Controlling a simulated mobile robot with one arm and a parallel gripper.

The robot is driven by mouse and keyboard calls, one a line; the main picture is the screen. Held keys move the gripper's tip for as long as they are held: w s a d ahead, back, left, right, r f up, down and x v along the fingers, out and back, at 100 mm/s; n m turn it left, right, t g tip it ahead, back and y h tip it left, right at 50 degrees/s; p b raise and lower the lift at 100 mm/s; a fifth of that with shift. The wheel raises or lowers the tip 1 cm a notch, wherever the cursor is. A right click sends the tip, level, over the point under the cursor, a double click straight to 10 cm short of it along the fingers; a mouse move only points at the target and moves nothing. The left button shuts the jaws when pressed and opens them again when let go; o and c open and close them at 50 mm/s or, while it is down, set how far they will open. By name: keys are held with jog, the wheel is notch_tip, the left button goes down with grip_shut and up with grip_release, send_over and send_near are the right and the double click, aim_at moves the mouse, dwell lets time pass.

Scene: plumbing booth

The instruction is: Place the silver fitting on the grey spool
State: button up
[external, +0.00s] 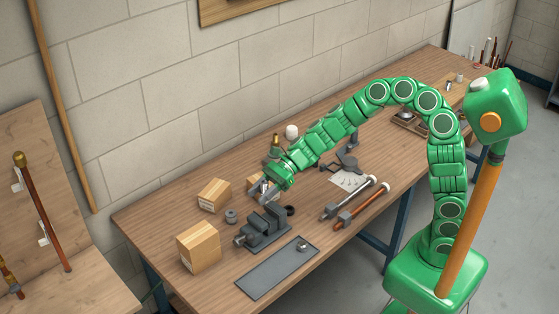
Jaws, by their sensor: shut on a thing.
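My gripper (266,190) is above the back of the bench, just behind the vise. It is shut on a small pale metal piece that looks like the silver fitting (264,187); the fingers and a box behind it make its outline hard to see. The grey spool (231,216) stands on the bench to the left of and below my gripper in the picture, between two boxes. Nothing rests on top of the spool. The held piece is apart from the spool.
A grey vise (263,231) stands close to the right of the spool. A dark grey mat (270,277) bears a small metal part (301,247). Pipe wrenches (350,200) lie to the right.

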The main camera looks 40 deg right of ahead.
jog(key=w+d+m+t, duration=0.2)
jog(key=w+d, duration=0.4)
send_over(227, 215)
jog(key=shift+h, duration=0.3)
jog(key=f, duration=0.9)
jog(key=s+f, duration=0.1)
jog(key=f, duration=0.3)
jog(key=shift+d+f, duration=0.35)
jog(key=shift+d, duration=0.05)
jog(key=shift+w+a+f, duration=0.3)
jog(key=shift+w+f, duration=0.25)
jog(key=shift+f, duration=1.65)
jog(key=o, duration=1.1)
jog(key=shift+f, duration=0.1)
jog(key=shift+o, duration=0.2)
